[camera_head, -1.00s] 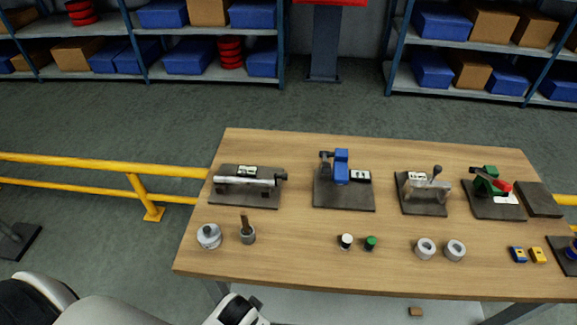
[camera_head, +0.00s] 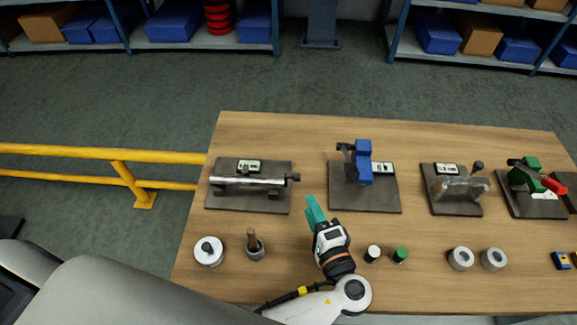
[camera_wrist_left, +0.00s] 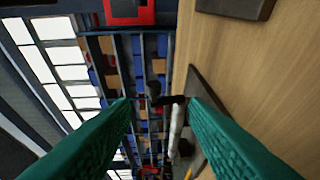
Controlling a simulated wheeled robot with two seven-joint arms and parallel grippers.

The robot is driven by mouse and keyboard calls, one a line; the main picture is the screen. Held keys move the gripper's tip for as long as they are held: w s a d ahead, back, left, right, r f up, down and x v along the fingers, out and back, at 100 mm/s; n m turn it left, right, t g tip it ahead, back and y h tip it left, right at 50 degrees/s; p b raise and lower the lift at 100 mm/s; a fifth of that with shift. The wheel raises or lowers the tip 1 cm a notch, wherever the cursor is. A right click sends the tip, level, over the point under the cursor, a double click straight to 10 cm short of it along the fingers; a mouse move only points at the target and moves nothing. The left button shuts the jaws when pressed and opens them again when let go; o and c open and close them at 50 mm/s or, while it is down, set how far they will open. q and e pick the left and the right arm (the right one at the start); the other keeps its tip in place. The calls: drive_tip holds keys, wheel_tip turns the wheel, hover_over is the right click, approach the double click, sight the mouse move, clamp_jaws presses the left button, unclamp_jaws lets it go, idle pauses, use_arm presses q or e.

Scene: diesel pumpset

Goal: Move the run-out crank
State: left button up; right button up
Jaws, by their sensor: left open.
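A silver shaft (camera_head: 245,183) lies across supports on a dark plate (camera_head: 225,205) at the left of the table. A small dark crank (camera_head: 293,178) is at its right end. My left gripper (camera_head: 313,208) is over the table, in front and to the right of this crank, apart from it. In the left wrist view, the teal fingers (camera_wrist_left: 160,106) are spread with nothing between them touching. The crank (camera_wrist_left: 165,100) and shaft (camera_wrist_left: 175,130) appear farther off, between and beyond the fingertips. My right gripper is not in view.
A blue clamp-like fixture (camera_head: 364,165) stands on a plate right of my gripper. A white cap (camera_head: 373,253) and a green cap (camera_head: 400,254) are close to my wrist. A cup with a brown rod (camera_head: 253,247) and a round metal part (camera_head: 209,252) are at front left.

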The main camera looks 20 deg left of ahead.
sight(299, 180)
use_arm(q)
drive_tip(key=shift+t, duration=0.3)
drive_tip(key=p+x, duration=0.1)
drive_tip(key=x, duration=0.2)
drive_tip(key=p+x, duration=0.1)
drive_tip(key=x, duration=0.2)
drive_tip(key=p+x, duration=0.1)
drive_tip(key=x, duration=0.2)
drive_tip(key=shift+r, duration=0.4)
drive_tip(key=shift+w+a+p, duration=0.3)
drive_tip(key=shift+w+a+f, duration=0.15)
drive_tip(key=shift+w+f, duration=0.05)
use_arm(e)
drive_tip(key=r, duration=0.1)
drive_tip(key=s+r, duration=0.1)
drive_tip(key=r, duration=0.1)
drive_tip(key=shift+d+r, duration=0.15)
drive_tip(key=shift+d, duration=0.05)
use_arm(q)
drive_tip(key=shift+c, duration=0.4)
